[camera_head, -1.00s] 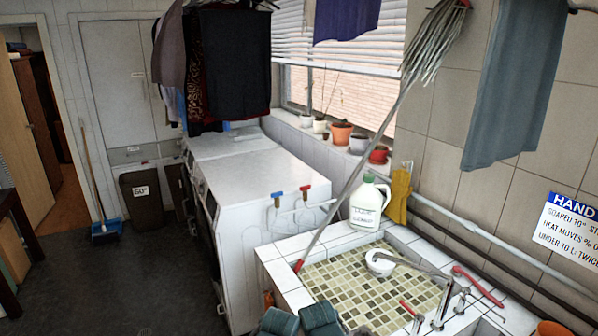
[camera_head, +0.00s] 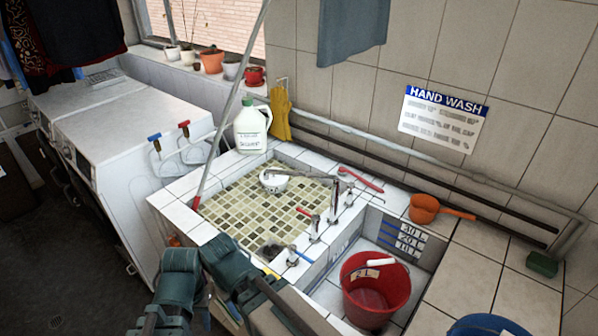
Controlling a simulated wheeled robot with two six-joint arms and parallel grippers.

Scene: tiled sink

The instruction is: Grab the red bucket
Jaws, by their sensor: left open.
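The red bucket (camera_head: 352,300) stands upright in the right-hand tiled basin, below the basin's volume marks. It carries a pale label and a white handle grip lies across its rim. My left arm comes in at the bottom, left of the bucket. My left gripper (camera_head: 270,250) is small and dark in this view, over the sink's near edge, open and apart from the bucket. My right gripper does not show.
Faucets (camera_head: 315,225) stand on the divider between the tiled sink and the bucket's basin. An orange dipper (camera_head: 424,208) lies on the back ledge. A blue container (camera_head: 488,326) is at the bottom right. A white jug (camera_head: 251,130) stands behind the sink.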

